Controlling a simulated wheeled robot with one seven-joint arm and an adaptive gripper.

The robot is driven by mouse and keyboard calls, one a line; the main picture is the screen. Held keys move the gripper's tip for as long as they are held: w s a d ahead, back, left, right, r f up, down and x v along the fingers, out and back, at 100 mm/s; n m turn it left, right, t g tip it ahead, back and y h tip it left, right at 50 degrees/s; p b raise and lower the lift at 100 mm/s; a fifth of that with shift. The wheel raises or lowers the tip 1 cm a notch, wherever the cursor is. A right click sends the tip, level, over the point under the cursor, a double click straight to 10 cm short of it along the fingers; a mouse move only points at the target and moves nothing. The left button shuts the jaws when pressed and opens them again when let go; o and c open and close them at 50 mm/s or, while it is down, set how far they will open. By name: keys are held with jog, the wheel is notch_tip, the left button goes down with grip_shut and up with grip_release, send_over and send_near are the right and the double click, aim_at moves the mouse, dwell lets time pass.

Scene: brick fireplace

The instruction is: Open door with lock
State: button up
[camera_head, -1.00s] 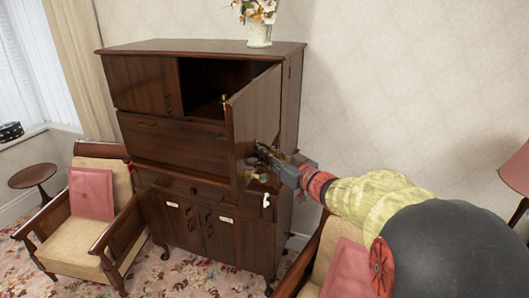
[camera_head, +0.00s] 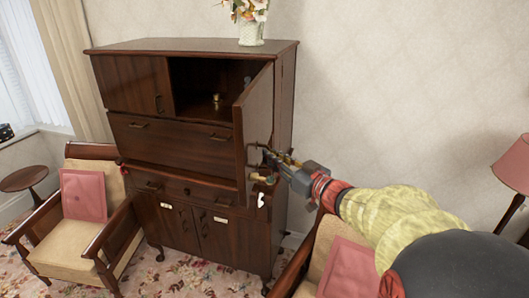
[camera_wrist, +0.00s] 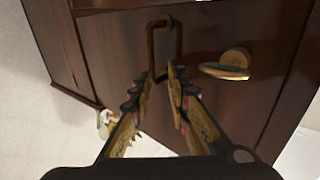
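The dark wooden cabinet (camera_head: 120,95) has its upper right door (camera_head: 257,110) standing wide open, swung out to the right. The door carries a dark metal loop handle (camera_wrist: 163,24) and, beside it, a round brass lock piece with a flat tab (camera_wrist: 232,64). My gripper (camera_head: 268,155) is at the handle side of the door. In the wrist view my gripper's two fingers (camera_wrist: 163,75) are apart, with the lower part of the loop handle at their tips. Whether the fingers touch the handle is unclear.
A small brass item (camera_head: 216,103) stands inside the open compartment. A flower vase (camera_head: 251,33) is on top. An armchair with a pink cushion (camera_head: 84,195) stands left, another with a pink cushion (camera_head: 349,268) below my arm. A lamp (camera_head: 512,165) stands right.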

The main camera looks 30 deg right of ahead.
jog(key=s, duration=0.6)
jog(key=shift+s, duration=0.35)
